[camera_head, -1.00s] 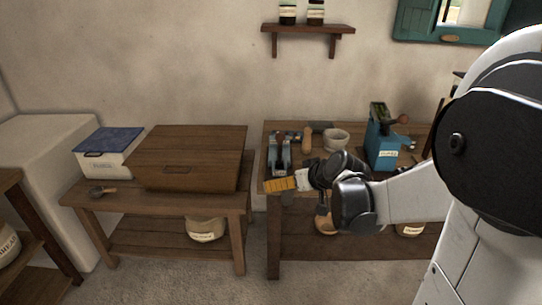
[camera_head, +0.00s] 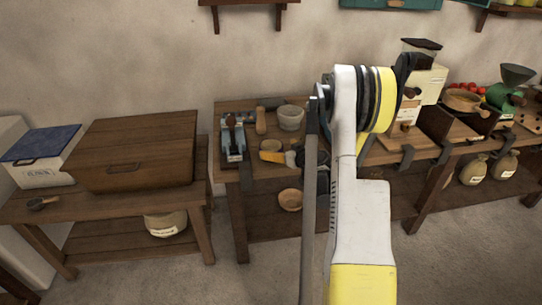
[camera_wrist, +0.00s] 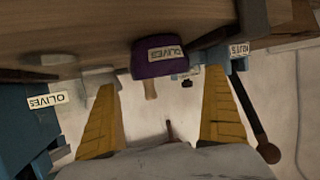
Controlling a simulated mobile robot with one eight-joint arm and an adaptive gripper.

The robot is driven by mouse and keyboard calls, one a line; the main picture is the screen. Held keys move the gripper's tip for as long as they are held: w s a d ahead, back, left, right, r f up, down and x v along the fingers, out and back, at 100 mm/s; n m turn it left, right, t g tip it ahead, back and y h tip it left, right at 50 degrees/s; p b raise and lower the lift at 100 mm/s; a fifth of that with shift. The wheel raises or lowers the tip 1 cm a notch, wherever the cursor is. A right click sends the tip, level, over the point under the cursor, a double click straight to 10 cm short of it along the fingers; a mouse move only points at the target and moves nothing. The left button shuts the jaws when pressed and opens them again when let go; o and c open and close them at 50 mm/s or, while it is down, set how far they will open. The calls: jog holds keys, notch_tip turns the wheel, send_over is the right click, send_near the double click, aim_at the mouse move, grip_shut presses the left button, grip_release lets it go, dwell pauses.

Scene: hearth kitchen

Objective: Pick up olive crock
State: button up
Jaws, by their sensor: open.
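In the wrist view a dark purple crock (camera_wrist: 158,66) bears a pale label reading OLIVES. It shows just beyond and between my fingertips, apart from both. My gripper (camera_wrist: 161,82) is open and empty, with one yellow finger on each side. In the head view my gripper (camera_head: 284,156) is over the front left part of the middle table (camera_head: 262,184). I cannot make out the purple crock in the head view; my arm covers part of that table. A second OLIVES label (camera_wrist: 46,100) is on a blue thing at the left of the wrist view.
A blue-grey device (camera_head: 232,142), a stone mortar (camera_head: 291,118) and a cream grinder (camera_head: 424,84) stand on tables. A wooden bowl (camera_head: 290,200) sits on the lower shelf. A wooden chest (camera_head: 140,150) and a blue-lidded box (camera_head: 42,158) stand left. The floor in front is clear.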

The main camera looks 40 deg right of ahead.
aim_at(266, 144)
jog(key=b+x, duration=0.2)
jog(key=x, duration=0.3)
jog(key=shift+a+f, duration=0.1)
jog(key=shift+f, duration=0.1)
jog(key=shift+w, duration=0.25)
jog(key=c, duration=1.3)
